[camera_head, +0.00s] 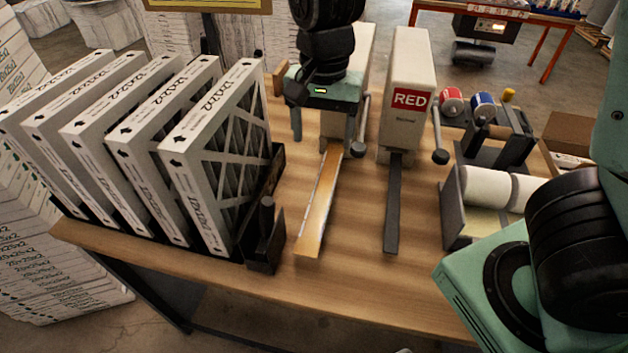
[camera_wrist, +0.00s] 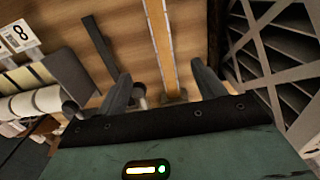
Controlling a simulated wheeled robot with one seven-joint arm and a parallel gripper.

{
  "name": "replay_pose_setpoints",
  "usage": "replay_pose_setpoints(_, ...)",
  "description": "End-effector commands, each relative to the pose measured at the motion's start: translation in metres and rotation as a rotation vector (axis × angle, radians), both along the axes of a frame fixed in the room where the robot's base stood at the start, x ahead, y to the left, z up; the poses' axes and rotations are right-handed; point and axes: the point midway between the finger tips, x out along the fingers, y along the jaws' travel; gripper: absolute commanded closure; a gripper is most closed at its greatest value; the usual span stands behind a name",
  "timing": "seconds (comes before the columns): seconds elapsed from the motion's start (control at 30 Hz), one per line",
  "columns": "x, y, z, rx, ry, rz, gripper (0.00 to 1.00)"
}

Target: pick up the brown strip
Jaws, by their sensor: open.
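The brown strip (camera_head: 318,205) lies lengthwise on the wooden table, its near end toward the table's front edge. Its far end reaches the foot of a pale upright machine, partly hidden behind my gripper. In the wrist view the strip (camera_wrist: 160,40) runs from the top edge down between my fingers. My gripper (camera_head: 328,128) is open and empty, pointing down near the strip's far end. In the wrist view its two dark fingers (camera_wrist: 162,86) stand wide apart on either side of the strip. I cannot tell the exact height above it.
A row of several boxed filters (camera_head: 205,160) stands in a dark rack on the left, close to my gripper. A pale machine labelled RED (camera_head: 407,75) with a dark bar (camera_head: 393,205) stands on the right. Tape rolls (camera_head: 485,187) sit further right. Bare tabletop (camera_head: 355,235) lies between strip and bar.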

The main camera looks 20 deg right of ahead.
Motion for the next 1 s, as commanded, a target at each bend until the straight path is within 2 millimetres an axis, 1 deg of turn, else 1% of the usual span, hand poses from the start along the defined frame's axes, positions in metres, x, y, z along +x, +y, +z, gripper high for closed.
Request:
replay_pose_setpoints(0.07, 0.001, -0.001, -0.008, -0.005, 0.002, -0.010, 0.31)
replay_pose_setpoints(0.17, 0.000, -0.002, -0.026, -0.007, 0.005, -0.012, 0.31)
replay_pose_setpoints(0.5, 0.000, -0.002, -0.096, -0.005, 0.004, -0.009, 0.31)
replay_pose_setpoints(0.63, 0.000, -0.001, -0.113, -0.003, 0.002, -0.008, 0.31)
replay_pose_setpoints(0.87, 0.001, -0.001, -0.128, -0.002, 0.002, -0.007, 0.31)
replay_pose_setpoints(1.0, 0.001, 0.000, -0.148, -0.003, 0.004, -0.008, 0.31)
